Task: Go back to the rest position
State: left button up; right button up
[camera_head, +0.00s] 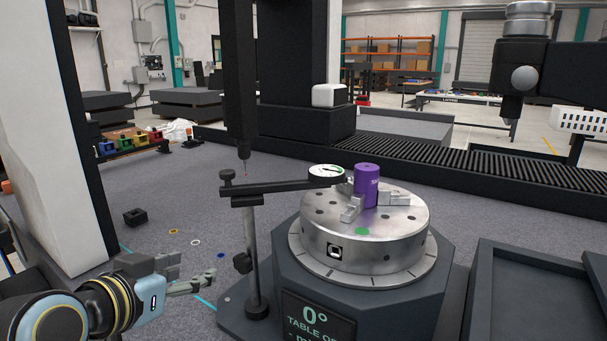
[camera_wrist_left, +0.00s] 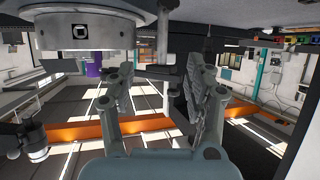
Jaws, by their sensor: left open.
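My left gripper (camera_head: 200,284) is at the lower left in the head view, left of the rotary table's stand and apart from it. In the left wrist view its two fingers (camera_wrist_left: 160,95) are spread, with nothing between them. A purple cylinder (camera_head: 367,183) stands upright among the jaws of the round steel chuck (camera_head: 365,230). The dial indicator (camera_head: 326,172) on its black arm reaches toward the cylinder; whether it touches cannot be told. The chuck also shows upside down in the left wrist view (camera_wrist_left: 85,22). My right gripper is not in view.
The indicator's post (camera_head: 251,255) stands just right of my left gripper. A dark tray (camera_head: 525,295) lies at the right. A small black block (camera_head: 135,217) and several coloured rings (camera_head: 195,242) lie on the granite bed (camera_head: 190,205). A vertical probe (camera_head: 242,120) hangs above.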

pick_arm(q)
jog(key=s+a+f+n+g+y, duration=0.1)
jog(key=s+a+f+g, duration=0.15)
jog(key=s, duration=0.65)
jog(key=s+a+f+g+y, duration=0.1)
jog(key=s+a+g+y, duration=0.2)
jog(key=s, duration=0.6)
jog(key=s+a+f+n+g, duration=0.15)
jog(key=s+g, duration=0.25)
jog(key=s, duration=0.5)
jog(key=a+f+b, duration=0.3)
jog(key=f+b, duration=0.2)
jog(key=f, duration=2.5)
jog(key=s+a+f+g+b, duration=0.1)
jog(key=s+f+b, duration=0.4)
jog(key=s+f, duration=1.5)
notch_tip(320, 180, down, 4)
jog(key=shift+a+r+g+b, duration=0.2)
jog(key=shift+g+b, duration=0.15)
jog(key=shift+g, duration=0.3)
jog(key=shift+s, duration=0.1)
jog(key=shift+d, duration=0.1)
